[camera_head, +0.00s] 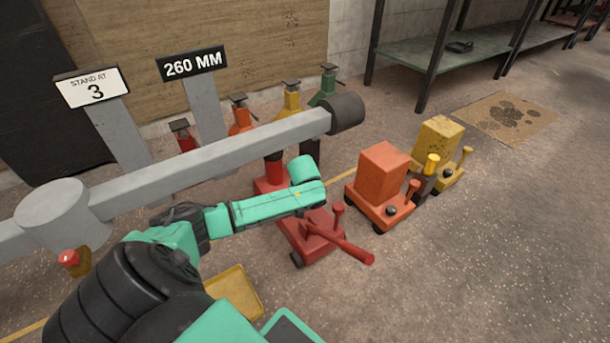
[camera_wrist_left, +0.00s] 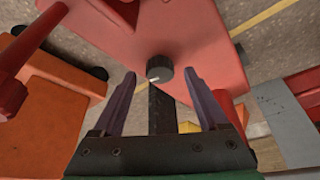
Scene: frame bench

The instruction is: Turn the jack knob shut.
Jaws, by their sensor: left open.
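The red jack (camera_head: 310,250) stands on the floor in the head view, with its red handle (camera_head: 345,244) slanting to the lower right. Its body (camera_wrist_left: 150,28) fills the upper middle of the left wrist view. The black jack knob (camera_wrist_left: 159,67), with a small white mark, is on that body; in the head view it is hidden. My left gripper (camera_wrist_left: 160,78) is open, with its two dark fingers on either side of the knob and gaps between. In the head view my arm hides the fingers. My right gripper is not in view.
An orange jack (camera_head: 383,175) and a yellow jack (camera_head: 437,145) stand to the right. A grey beam (camera_head: 215,158) crosses behind my arm. Several small stands, a "260 MM" sign (camera_head: 193,64) and a "STAND AT 3" sign (camera_head: 92,88) are behind. A yellow tray (camera_head: 238,290) lies near the front.

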